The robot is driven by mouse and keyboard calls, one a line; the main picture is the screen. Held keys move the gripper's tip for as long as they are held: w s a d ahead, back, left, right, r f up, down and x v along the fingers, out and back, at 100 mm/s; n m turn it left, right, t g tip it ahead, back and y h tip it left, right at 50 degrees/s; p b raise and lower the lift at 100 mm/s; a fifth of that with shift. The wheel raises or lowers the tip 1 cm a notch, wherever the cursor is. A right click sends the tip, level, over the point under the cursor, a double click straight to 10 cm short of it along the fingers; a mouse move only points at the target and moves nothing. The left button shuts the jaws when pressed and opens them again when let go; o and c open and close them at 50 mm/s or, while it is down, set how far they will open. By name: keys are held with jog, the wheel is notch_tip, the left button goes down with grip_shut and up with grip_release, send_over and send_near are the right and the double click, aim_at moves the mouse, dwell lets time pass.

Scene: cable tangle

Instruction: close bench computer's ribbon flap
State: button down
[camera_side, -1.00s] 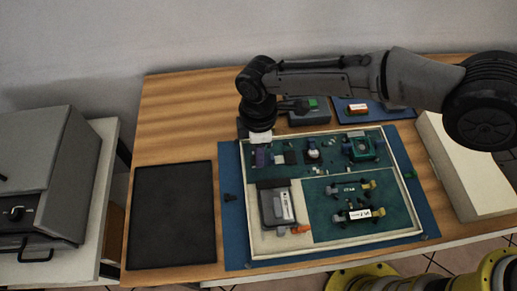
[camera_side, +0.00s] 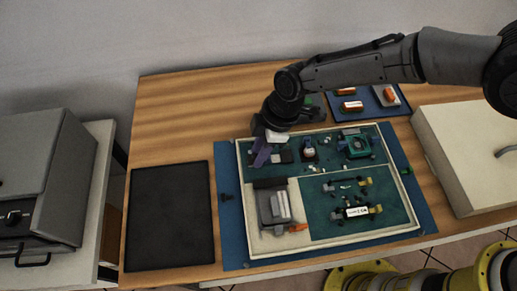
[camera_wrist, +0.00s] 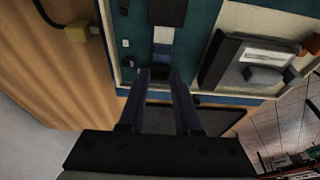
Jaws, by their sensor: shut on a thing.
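The bench computer is a shallow cream-rimmed case (camera_side: 412,205) with green boards, on a blue mat. My gripper (camera_side: 258,160) is at the case's upper left corner, its purple fingers low and tilted, the hand leaning right. In the wrist view my gripper (camera_wrist: 160,78) has its fingertips close together on a small dark piece (camera_wrist: 161,55) at the board's edge, which seems to be the ribbon flap. The fingers partly hide it, so its angle is unclear. A dark block (camera_wrist: 168,12) lies on the board beyond it.
A black pad (camera_side: 170,215) lies left of the mat. A grey drive-like unit (camera_side: 275,207) sits in the case's lower left. A blue tray (camera_side: 340,92) with small parts stands behind, and a white box (camera_side: 470,150) at right. The table's back left is clear.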

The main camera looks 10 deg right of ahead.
jog(key=c, duration=0.7)
grip_release()
jog(key=shift+r, duration=0.1)
jog(key=v, duration=1.3)
jog(key=shift+d+r, duration=0.1)
jog(key=shift+r, duration=0.25)
